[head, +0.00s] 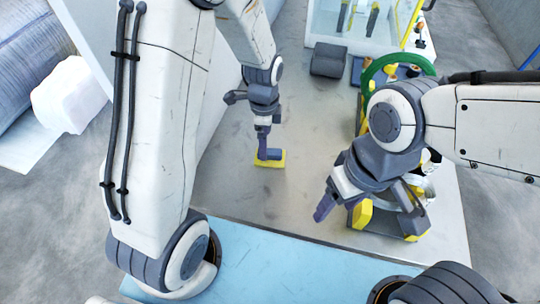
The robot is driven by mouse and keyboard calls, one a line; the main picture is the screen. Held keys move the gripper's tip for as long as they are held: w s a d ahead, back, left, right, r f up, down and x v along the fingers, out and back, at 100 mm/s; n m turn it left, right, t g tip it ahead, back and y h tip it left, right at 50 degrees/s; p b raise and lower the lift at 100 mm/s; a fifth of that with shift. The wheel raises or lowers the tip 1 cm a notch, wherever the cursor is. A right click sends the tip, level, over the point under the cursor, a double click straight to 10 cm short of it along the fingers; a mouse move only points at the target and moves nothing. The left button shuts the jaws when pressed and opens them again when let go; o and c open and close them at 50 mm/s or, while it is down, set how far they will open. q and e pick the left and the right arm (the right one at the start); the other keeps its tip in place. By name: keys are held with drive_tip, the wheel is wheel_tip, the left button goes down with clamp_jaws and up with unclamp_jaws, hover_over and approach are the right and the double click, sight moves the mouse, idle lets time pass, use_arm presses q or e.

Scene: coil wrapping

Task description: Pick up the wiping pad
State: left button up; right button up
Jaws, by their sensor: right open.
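A small yellow pad with a dark block on top, which looks like the wiping pad (263,164), lies flat on the grey table in the middle of the head view. My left gripper (264,146) points straight down at the pad from above. Its fingertips overlap the dark block, and I cannot tell whether they touch it or are shut on it. My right gripper (366,208) is open at the right of the table, pointing down over a black and yellow device, apart from the pad.
The black and yellow device (408,236) stands at the table's front right, partly hidden by my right arm. A green ring (420,60) stands behind it. A dark grey block (328,60) and a clear bin (350,30) are at the back.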

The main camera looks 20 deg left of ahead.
use_arm(q)
drive_tip(key=f, duration=0.3)
drive_tip(key=shift+s+d+f, duration=0.15)
drive_tip(key=shift+d+f, duration=0.2)
drive_tip(key=shift+f, duration=0.65)
drive_tip(key=c, duration=1.3)
drive_tip(key=shift+r, duration=0.15)
drive_tip(key=r, duration=0.4)
drive_tip(key=shift+w+a+r, duration=0.1)
drive_tip(key=shift+w+r, duration=0.05)
drive_tip(key=shift+w, duration=0.2)
drive_tip(key=w+a+r, duration=0.1)
drive_tip(key=w+r, duration=0.1)
drive_tip(key=w, duration=0.1)
drive_tip(key=w+a+r, duration=0.2)
drive_tip(key=w, duration=0.1)
drive_tip(key=w+a+r, duration=0.1)
drive_tip(key=w+r, duration=0.1)
drive_tip(key=w, duration=0.2)
drive_tip(key=shift+w+a+r, duration=0.1)
drive_tip(key=shift+a+r, duration=0.05)
drive_tip(key=shift+r, duration=0.1)
